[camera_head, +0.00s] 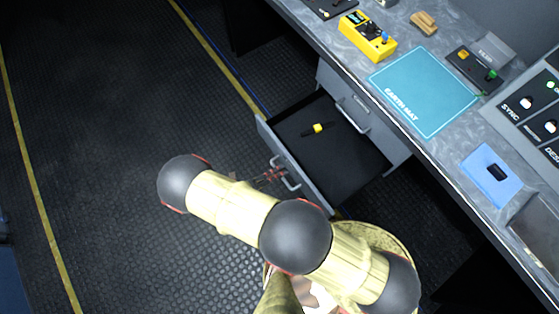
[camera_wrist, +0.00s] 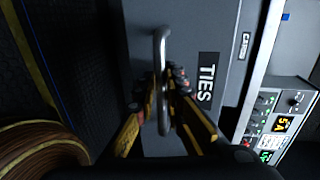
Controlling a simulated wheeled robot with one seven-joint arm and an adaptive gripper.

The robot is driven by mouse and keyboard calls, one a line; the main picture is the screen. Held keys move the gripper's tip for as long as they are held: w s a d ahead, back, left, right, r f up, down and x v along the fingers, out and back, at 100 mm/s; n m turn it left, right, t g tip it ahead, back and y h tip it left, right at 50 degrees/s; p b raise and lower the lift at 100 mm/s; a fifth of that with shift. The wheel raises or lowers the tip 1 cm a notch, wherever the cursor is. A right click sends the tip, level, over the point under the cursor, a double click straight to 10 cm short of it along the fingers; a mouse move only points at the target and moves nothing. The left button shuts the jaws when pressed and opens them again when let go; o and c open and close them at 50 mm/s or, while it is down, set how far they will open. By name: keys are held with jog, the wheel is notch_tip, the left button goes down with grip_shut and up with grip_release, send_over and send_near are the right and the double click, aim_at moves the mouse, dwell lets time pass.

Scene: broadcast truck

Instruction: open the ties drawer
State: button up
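The grey ties drawer (camera_head: 300,175) stands pulled well out of its cabinet in the head view, its dark inside showing. Its front fills the middle of the wrist view, with a "TIES" label (camera_wrist: 206,78). The drawer's metal bar handle (camera_wrist: 161,50) runs upright there; it also shows in the head view (camera_head: 288,176). My gripper (camera_wrist: 162,88) is at the handle, one finger on each side of the bar, and looks closed on it. In the head view my gripper (camera_head: 270,175) is partly hidden by my arm.
A black and yellow tool (camera_head: 318,129) lies in the drawer. A closed drawer handle (camera_head: 353,115) shows beside it on the cabinet. The counter above holds a blue earth mat (camera_head: 423,90) and a yellow meter (camera_head: 368,36). The dark floor at left is clear.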

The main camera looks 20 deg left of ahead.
jog(key=o, duration=0.3)
jog(key=shift+o, duration=0.2)
